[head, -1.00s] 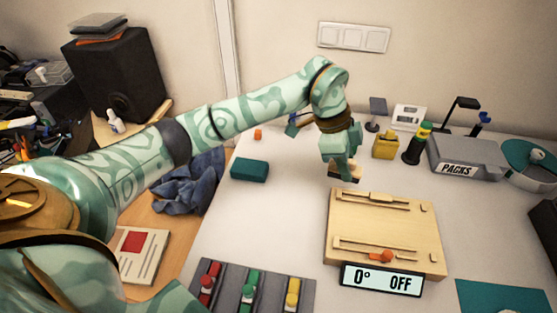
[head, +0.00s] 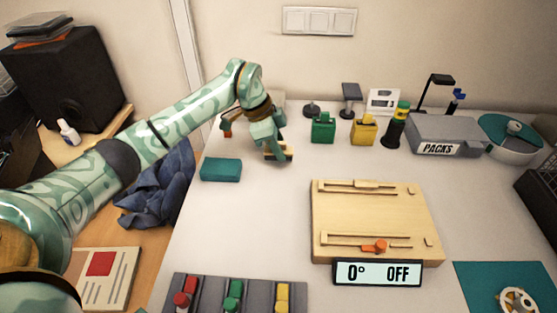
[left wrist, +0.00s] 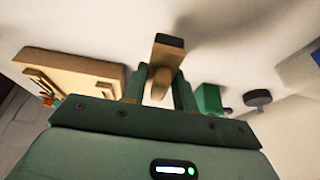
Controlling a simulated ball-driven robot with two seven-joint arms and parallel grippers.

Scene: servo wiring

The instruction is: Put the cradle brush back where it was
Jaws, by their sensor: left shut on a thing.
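The cradle brush (left wrist: 163,62) is a tan wooden piece with a dark end, which I take to be its bristles. My left gripper (head: 272,146) is shut on it above the white table, right of a teal block and left of the wooden cradle board (head: 372,215). The brush also shows partly in the head view (head: 285,154), mostly hidden by the fingers. In the left wrist view it sits between my left gripper's fingers (left wrist: 160,90), dark end pointing away. I cannot tell whether it touches the table. My right gripper is not in view.
The teal block (head: 220,169) lies left of the gripper. A green block (head: 323,128), a yellow block (head: 364,128), a dark bottle (head: 395,128) and the PACKS box (head: 446,134) stand along the back. A display (head: 377,272) reads 0° OFF. Table between teal block and board is clear.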

